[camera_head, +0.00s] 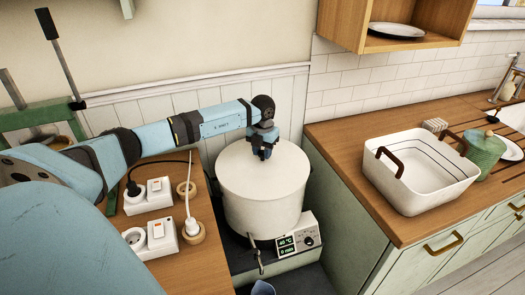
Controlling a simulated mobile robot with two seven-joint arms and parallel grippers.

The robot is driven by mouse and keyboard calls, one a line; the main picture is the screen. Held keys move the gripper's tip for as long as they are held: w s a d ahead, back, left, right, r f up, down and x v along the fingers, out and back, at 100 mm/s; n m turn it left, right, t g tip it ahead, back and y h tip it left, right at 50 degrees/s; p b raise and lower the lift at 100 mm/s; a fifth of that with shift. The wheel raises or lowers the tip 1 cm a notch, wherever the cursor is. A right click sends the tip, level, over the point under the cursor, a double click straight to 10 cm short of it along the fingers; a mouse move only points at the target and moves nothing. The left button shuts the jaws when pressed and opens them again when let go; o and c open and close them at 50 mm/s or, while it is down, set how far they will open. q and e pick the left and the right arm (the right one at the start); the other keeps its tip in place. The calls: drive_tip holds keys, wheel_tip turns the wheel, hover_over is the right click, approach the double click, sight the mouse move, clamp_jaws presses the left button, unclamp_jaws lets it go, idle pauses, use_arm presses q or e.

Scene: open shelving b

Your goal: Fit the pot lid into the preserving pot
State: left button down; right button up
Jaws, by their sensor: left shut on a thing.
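The preserving pot (262,215) is a large cream cylinder standing upright on a dark base, with a control panel (297,242) at its front. The pot lid (240,178), a pale round disc, lies level across the pot's top. I cannot tell whether it is fully seated in the rim. My left gripper (264,154) points down at the middle of the lid and is shut on it; its fingers hide the part they hold. My right gripper is not in view.
Left of the pot, a wooden top carries white socket boxes (150,240) with cables. On the right counter stand a white basket (422,180) with brown handles and a green jar (484,152). A wooden wall shelf (345,25) holds a plate. The counter's front left corner is clear.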

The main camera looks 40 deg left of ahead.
use_arm(q)
drive_tip(key=shift+f, duration=0.25)
idle(0.4)
drive_tip(key=shift+c, duration=0.8)
unclamp_jaws()
drive_tip(key=shift+r+p, duration=2.4)
drive_tip(key=shift+r, duration=1.6)
